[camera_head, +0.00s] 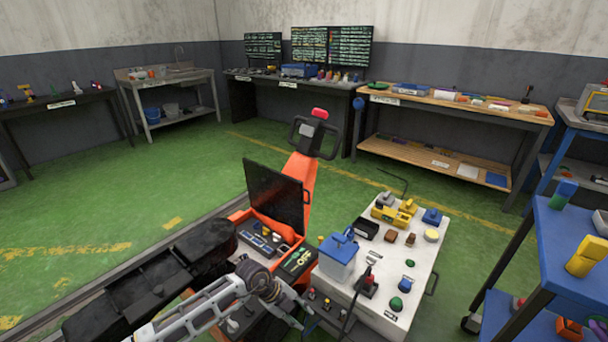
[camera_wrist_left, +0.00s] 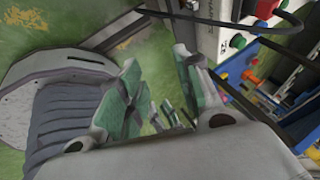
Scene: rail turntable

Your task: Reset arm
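My left arm comes in from the lower left in the head view, and its grey gripper (camera_head: 272,290) is low in front of the orange machine (camera_head: 311,180), near the left side of the white-topped cart (camera_head: 412,276). Its fingertips are hard to make out there. In the left wrist view the two fingers of the left gripper (camera_wrist_left: 160,72) stand apart with green floor showing between them, and nothing is held. My right gripper is in neither view.
The orange machine has a raised black lid (camera_head: 275,192) over a box of controls. A blue box (camera_head: 338,256) and several small parts stand on the cart. A blue shelf cart (camera_head: 572,245) is at the right. Green floor (camera_head: 130,205) lies open at left.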

